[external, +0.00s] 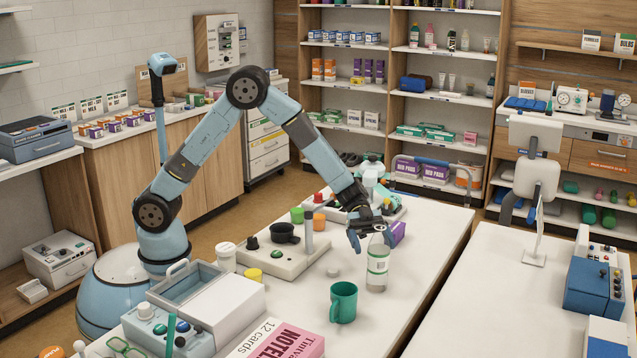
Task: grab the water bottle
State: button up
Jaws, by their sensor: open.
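The water bottle (377,265) is clear with a pale label and stands upright on the white table, right of the middle of the view. My gripper (367,243) is open at the bottle's upper part, with one finger to the left of the bottle's neck. The other finger is partly hidden near the bottle's cap, so I cannot tell whether the fingers touch the bottle or stand around it.
A green mug (343,302) stands just in front and left of the bottle. A purple box (397,232) is close behind it. A beige device (283,250) with knobs and a black bowl lies to the left. The table right of the bottle is clear.

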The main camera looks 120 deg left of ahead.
aim_at(382, 258)
jog(key=x, duration=0.5)
jog(key=shift+w+a, duration=0.25)
jog(key=c, duration=1.2)
